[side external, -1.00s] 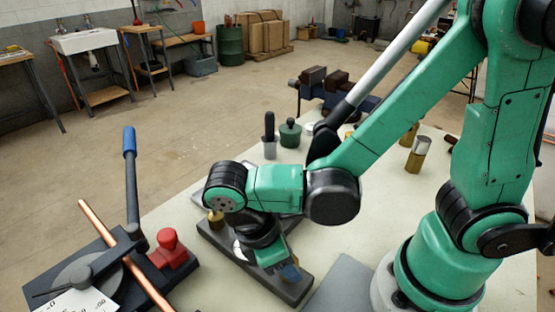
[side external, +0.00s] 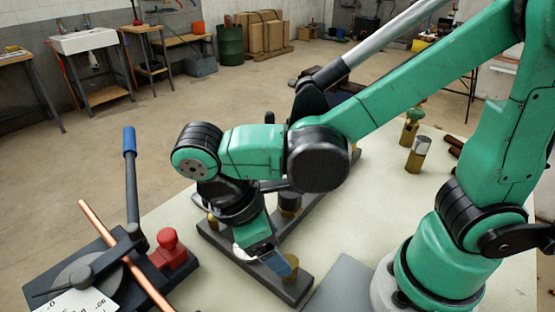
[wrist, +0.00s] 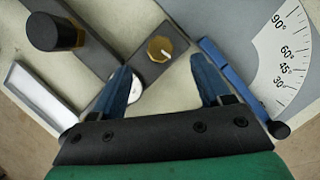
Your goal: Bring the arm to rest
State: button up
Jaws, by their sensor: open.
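My gripper (side external: 266,258) hangs pointing down above the dark grey rail (side external: 215,238) on the bench. In the wrist view my gripper (wrist: 161,66) has its two blue fingers spread wide, with nothing held between them. A brass hexagonal fitting (wrist: 160,46) with a pale slot mark sits on the rail just beyond the fingertips, apart from them. A black-capped brass piece (wrist: 55,32) stands on another rail at the upper left; it also shows in the side view (side external: 290,201), partly behind my wrist.
The pipe bender stands at the left with a blue-tipped lever (side external: 130,145), a copper pipe (side external: 125,258) and a red knob (side external: 167,243). Brass cylinders (side external: 417,155) stand at the back right. A grey plate (side external: 345,285) lies by my base. My arm hides part of the bench.

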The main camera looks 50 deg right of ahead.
jog(key=shift+a+r, duration=0.1)
jog(key=shift+r, duration=0.2)
jog(key=w+d+r+m+t+y, duration=0.1)
jog(key=w+d+m+t, duration=0.1)
jog(key=d+m+t, duration=0.1)
jog(key=w+d+r+m+t+y, duration=0.1)
jog(key=w+d+m+t, duration=0.1)
jog(key=d+m+t, duration=0.1)
jog(key=w+d+r+m+t+y, duration=0.1)
jog(key=w+d+m+t, duration=0.1)
jog(key=d+m, duration=0.3)
jog(key=shift+w+d+r+t+y, duration=0.3)
jog(key=shift+w+d+r+t, duration=0.1)
jog(key=shift+t, duration=0.5)
